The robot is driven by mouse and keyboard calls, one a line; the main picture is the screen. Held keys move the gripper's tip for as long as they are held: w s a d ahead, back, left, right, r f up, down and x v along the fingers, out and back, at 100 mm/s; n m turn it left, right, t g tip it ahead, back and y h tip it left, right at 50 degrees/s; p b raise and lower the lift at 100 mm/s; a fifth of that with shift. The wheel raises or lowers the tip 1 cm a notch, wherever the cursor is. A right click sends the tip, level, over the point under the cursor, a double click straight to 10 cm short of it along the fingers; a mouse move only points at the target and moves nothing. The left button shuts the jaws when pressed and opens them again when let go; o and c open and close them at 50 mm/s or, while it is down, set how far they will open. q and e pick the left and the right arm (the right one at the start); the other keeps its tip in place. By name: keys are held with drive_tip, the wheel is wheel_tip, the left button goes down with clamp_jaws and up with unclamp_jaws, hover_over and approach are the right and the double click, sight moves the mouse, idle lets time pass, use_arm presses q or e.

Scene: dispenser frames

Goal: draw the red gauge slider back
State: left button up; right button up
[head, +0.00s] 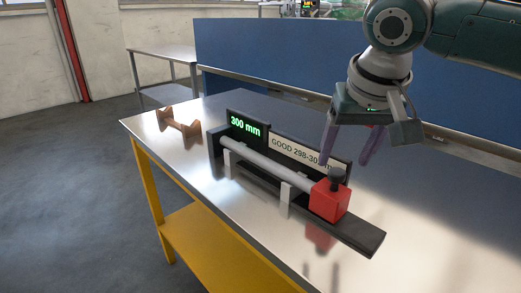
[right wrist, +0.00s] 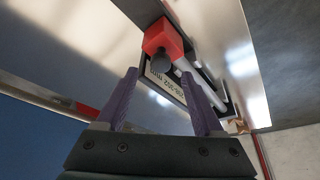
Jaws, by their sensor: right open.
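The red gauge slider (head: 329,200) is a red block with a black knob (head: 337,175) on top, at the near right part of the gauge's dark rail (head: 360,235). A grey tube (head: 265,168) lies along the gauge on light supports, and its near end appears to meet the slider. The green display (head: 245,126) reads 300 mm, beside a white GOOD label (head: 297,154) partly hidden by the knob. My right gripper (head: 348,158) is open and empty, above and behind the slider. In the right wrist view, the slider (right wrist: 163,38) shows beyond the open purple fingers (right wrist: 160,76). My left gripper is out of view.
The gauge stands on a shiny metal table (head: 190,150) with a yellow frame. A brown cradle-like stand (head: 178,122) sits at the far left end. A blue partition (head: 270,65) rises behind the table. The tabletop in front of the gauge is clear.

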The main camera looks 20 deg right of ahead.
sight(338, 172)
drive_tip(key=x, duration=0.4)
drive_tip(key=shift+w+f+b, duration=0.1)
drive_tip(key=shift+b, duration=0.3)
clamp_jaws()
idle(1.0)
